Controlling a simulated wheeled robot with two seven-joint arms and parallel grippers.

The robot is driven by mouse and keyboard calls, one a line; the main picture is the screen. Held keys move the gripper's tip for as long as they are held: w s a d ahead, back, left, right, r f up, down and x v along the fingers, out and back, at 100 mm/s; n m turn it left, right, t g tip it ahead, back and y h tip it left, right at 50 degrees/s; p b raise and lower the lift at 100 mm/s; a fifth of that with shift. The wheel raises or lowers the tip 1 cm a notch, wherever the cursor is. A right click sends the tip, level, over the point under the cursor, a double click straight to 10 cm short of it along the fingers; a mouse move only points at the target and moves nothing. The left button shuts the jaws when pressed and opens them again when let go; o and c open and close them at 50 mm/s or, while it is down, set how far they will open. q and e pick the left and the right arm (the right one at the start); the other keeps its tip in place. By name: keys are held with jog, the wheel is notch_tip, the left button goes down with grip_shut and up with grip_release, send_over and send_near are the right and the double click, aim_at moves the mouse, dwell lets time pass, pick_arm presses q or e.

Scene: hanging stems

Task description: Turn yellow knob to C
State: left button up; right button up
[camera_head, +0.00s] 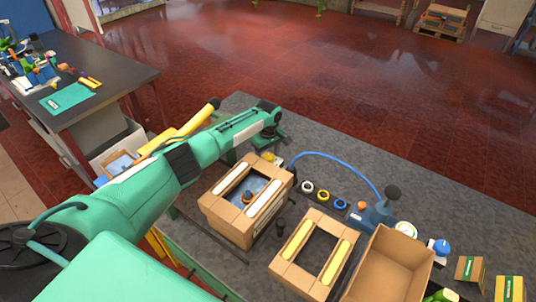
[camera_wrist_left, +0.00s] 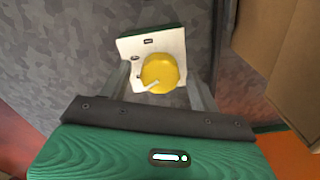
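The yellow knob (camera_wrist_left: 160,70) sits on a white plate with a green edge (camera_wrist_left: 128,48) in the left wrist view. A pale pointer mark on the knob points to the lower left of that view. Small dark marks show on the plate, too small to read. My left gripper (camera_wrist_left: 158,74) is open, with one finger on each side of the knob; I cannot tell whether they touch it. In the head view the knob (camera_head: 268,157) shows small beside my left gripper (camera_head: 274,142), whose fingertips are mostly hidden. My right gripper is not in view.
A cardboard box with an open top (camera_head: 238,220) stands close to the knob; its side also shows in the wrist view (camera_wrist_left: 262,35). A blue hose (camera_head: 345,159), a strip of coloured rings (camera_head: 323,195) and more boxes (camera_head: 385,270) lie to the right. The grey tabletop behind is clear.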

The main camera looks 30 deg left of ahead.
pick_arm(q)
jog(key=c, duration=0.9)
jog(key=shift+c, duration=0.2)
jog(key=shift+d+m, duration=0.1)
jog(key=shift+m, duration=0.2)
jog(key=m, duration=0.9)
jog(key=shift+p, duration=0.35)
jog(key=o, duration=1)
